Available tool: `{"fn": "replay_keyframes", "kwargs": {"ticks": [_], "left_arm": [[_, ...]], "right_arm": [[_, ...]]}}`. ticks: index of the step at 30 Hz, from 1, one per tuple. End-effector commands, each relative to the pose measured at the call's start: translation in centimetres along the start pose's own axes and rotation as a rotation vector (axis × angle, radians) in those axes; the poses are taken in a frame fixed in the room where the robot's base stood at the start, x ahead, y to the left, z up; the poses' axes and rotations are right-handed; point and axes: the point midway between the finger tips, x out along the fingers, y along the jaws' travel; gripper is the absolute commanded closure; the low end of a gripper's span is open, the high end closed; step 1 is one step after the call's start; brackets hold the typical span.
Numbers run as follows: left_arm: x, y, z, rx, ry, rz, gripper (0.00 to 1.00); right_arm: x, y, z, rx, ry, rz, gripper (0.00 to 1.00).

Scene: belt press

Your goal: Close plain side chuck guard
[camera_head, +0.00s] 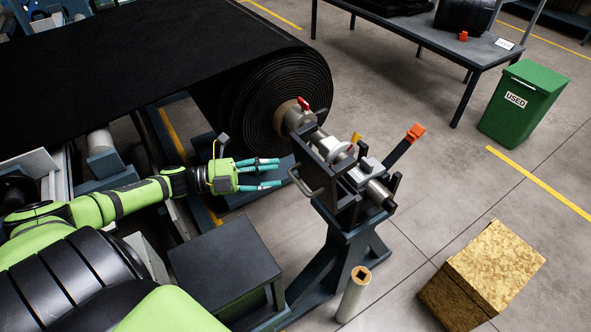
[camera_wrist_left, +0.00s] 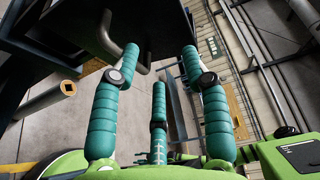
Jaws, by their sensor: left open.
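The chuck guard appears to be the dark plate (camera_head: 318,165) with a grey bar handle (camera_head: 302,183), on the side of the roll stand facing my left gripper. The shaft (camera_head: 378,192) and chuck parts behind it show uncovered from above. In the left wrist view the dark plate (camera_wrist_left: 155,25) fills the top, with its bent grey handle (camera_wrist_left: 105,38) close beyond the left finger. My left gripper (camera_head: 268,173) is open and empty, its teal fingers pointing at the handle from the left, seemingly just short of it. Its fingers also show in the wrist view (camera_wrist_left: 158,68). My right gripper is not in view.
A large black belt roll (camera_head: 285,95) stands behind the gripper. An orange-tipped lever (camera_head: 405,145) sticks up right of the guard. A dark box (camera_head: 225,262), an upright tube (camera_head: 353,295) and a tan crate (camera_head: 480,275) stand nearer. Open floor lies right of the stand.

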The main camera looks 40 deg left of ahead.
Motion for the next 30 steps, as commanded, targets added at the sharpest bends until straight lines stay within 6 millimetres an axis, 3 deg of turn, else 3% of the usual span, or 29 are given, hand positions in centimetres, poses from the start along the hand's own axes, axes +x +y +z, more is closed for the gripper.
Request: {"fn": "replay_keyframes", "kwargs": {"ticks": [1, 9, 14, 30], "left_arm": [[0.0, 2.2, 0.0, -0.001, 0.000, 0.001, 0.54], [0.1, 5.8, 0.1, 0.000, 0.000, 0.000, 0.54], [0.6, 5.9, 0.1, 0.001, -0.001, -0.001, 0.54], [6.9, 5.7, 0.1, -0.001, -0.001, -0.002, 0.54]], "right_arm": [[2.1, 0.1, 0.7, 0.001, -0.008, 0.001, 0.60], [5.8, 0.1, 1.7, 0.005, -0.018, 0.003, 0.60], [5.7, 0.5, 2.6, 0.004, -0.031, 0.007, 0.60], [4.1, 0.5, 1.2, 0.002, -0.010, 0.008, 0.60]]}}
